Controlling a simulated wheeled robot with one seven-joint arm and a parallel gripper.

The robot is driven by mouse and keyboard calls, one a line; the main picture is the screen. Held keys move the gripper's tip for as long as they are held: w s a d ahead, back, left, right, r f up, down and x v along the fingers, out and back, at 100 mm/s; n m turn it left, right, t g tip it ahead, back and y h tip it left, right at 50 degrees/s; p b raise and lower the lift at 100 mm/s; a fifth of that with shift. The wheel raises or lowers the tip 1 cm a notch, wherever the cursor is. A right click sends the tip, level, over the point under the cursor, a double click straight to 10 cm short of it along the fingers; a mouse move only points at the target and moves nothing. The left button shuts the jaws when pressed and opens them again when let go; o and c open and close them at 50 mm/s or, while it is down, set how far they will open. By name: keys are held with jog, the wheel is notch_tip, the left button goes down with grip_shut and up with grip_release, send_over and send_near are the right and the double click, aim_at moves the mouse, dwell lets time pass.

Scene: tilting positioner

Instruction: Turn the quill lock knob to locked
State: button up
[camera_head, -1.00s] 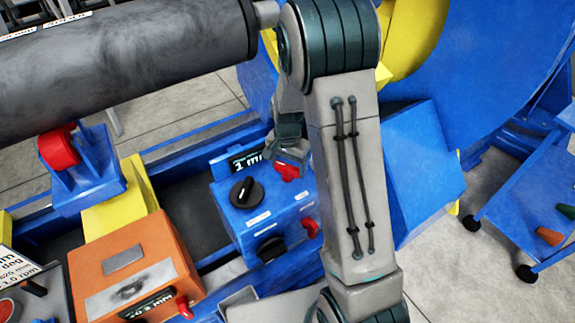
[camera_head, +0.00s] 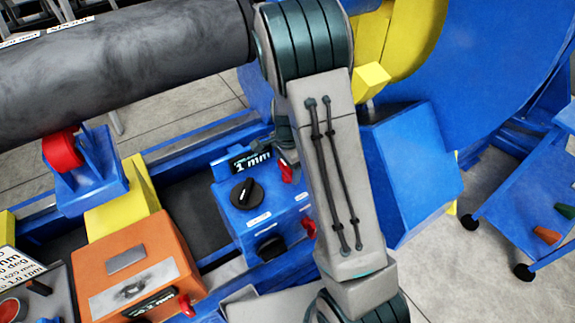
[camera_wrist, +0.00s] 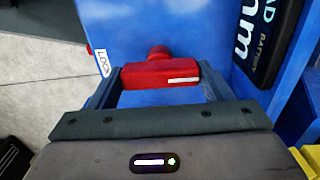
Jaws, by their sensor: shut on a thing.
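The red knob (camera_wrist: 155,76) shows in the wrist view, mounted on a blue housing, with a white mark near its right end. My gripper (camera_wrist: 160,84) is shut on it, one finger at each end of its bar. A white LOCK label (camera_wrist: 103,62) sits to the left of the knob. In the head view the red knob (camera_head: 286,172) shows only partly at the blue control box (camera_head: 238,222), beside my arm. My gripper there is mostly hidden behind my forearm.
The box also carries two black knobs (camera_head: 247,193), a second red handle (camera_head: 309,228) and a dark display (camera_head: 249,161). An orange box (camera_head: 160,250) stands to the left. A large grey cylinder (camera_head: 120,60) lies behind. A blue cart (camera_head: 520,215) stands at right.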

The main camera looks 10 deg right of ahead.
aim_at(287, 168)
dwell(0.3)
jog(key=o, duration=1)
jog(key=shift+r, duration=0.1)
notch_tip(287, 168, up, 14)
jog(key=shift+f+p, duration=0.15)
jog(key=shift+p, duration=0.45)
jog(key=s+r+n+t+p, duration=0.1)
jog(key=s+r+n, duration=0.3)
jog(key=s, duration=0.3)
jog(key=s+r+n+t+p, duration=0.1)
jog(key=s+r+n, duration=0.3)
jog(key=s+n, duration=0.1)
jog(key=s+r+n+p, duration=0.1)
jog(key=s+r+n, duration=0.3)
jog(key=s, duration=0.4)
jog(key=shift+s+n+t+p, duration=0.3)
jog(key=shift+s+n+t, duration=0.1)
jog(key=shift+n, duration=0.3)
